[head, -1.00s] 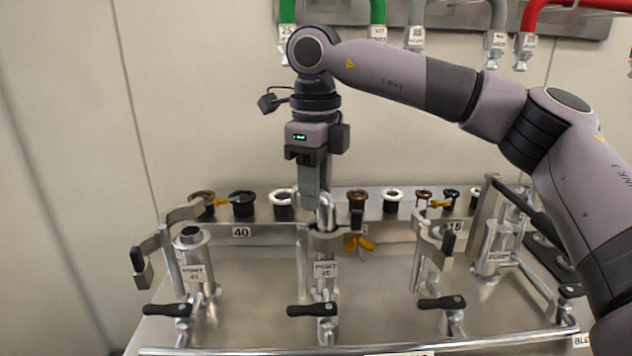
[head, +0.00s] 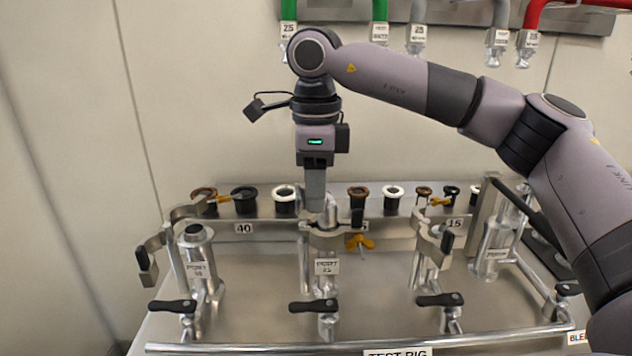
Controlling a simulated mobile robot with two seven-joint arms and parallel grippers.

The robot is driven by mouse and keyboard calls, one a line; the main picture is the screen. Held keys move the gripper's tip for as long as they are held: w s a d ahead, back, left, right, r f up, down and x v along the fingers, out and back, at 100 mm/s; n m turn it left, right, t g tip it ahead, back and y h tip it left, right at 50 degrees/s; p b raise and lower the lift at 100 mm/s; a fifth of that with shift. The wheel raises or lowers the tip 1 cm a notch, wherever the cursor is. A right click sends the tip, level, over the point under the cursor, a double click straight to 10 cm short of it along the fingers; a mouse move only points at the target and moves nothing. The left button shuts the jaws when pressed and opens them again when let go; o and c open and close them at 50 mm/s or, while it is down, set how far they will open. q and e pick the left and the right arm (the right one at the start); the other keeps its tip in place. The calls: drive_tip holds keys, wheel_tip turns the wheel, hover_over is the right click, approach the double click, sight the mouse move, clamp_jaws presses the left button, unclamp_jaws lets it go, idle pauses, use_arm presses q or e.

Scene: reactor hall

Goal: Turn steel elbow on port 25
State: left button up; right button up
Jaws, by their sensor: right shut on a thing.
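The port 25 stand (head: 326,268) is the middle upright pipe on the test rig, with a label on its front. The steel elbow (head: 330,211) sits on top of it, a shiny bent pipe partly hidden by my gripper. A clamp with a yellow wing nut (head: 360,241) is around the joint. My right gripper (head: 316,206) points straight down over port 25 and is shut on the steel elbow; its fingertips partly cover the elbow. My left gripper is not in view.
Port 40 (head: 200,265) stands to the left with an open clamp, and another port with an open clamp (head: 435,240) to the right. Black valve handles (head: 314,306) stick out in front. A rack of seals (head: 285,198) runs close behind. Colored hoses (head: 380,10) hang above.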

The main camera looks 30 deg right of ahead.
drive_tip(key=o, duration=0.9)
drive_tip(key=shift+c, duration=0.2)
wheel_tip(320, 180, up, 5)
drive_tip(key=p, duration=0.4)
drive_tip(key=shift+r, duration=1.5)
